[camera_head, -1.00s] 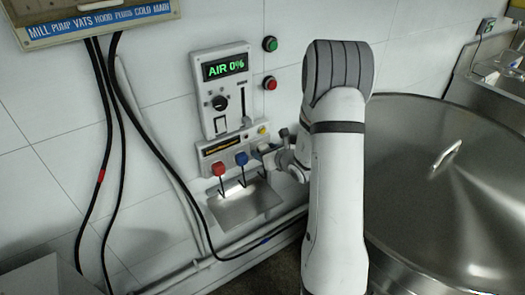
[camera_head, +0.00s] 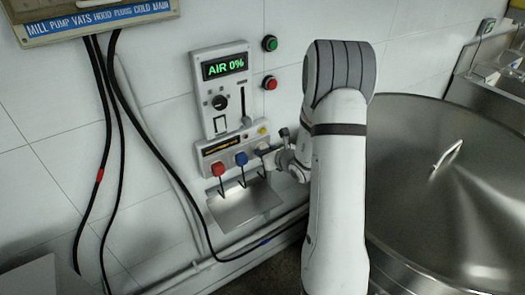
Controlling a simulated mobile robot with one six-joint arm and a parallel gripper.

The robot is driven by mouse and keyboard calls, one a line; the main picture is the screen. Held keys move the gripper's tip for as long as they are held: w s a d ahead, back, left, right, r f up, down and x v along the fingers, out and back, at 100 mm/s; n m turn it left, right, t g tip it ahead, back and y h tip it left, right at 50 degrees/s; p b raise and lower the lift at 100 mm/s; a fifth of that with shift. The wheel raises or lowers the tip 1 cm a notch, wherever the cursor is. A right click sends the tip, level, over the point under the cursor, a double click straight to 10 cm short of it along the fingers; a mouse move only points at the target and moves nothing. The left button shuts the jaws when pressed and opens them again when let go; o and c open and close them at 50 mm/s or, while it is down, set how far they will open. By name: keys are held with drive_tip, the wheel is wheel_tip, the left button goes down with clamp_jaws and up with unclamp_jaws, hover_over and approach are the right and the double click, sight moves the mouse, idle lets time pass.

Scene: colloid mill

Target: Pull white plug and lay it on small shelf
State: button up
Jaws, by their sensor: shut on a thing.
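My gripper (camera_head: 268,155) is at the right end of the socket panel (camera_head: 215,148), below the display. A red plug (camera_head: 218,170) and a blue plug (camera_head: 241,159) sit in the panel to the left of my gripper, each with a dark cable hanging down. The small metal shelf (camera_head: 240,208) is on the wall just below the plugs, and its bare surface looks empty.
A control box (camera_head: 222,90) reading AIR 0% is above the panel. Green (camera_head: 270,43) and red (camera_head: 270,84) buttons are beside it. A large steel vat lid (camera_head: 440,200) fills the right. Dark cables (camera_head: 110,180) run down the wall at left.

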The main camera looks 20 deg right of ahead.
clamp_jaws()
drive_tip(key=s+d+b, duration=0.1)
drive_tip(key=s, duration=0.4)
drive_tip(key=shift+s+d+b, duration=0.3)
drive_tip(key=shift+s, duration=0.1)
idle(0.8)
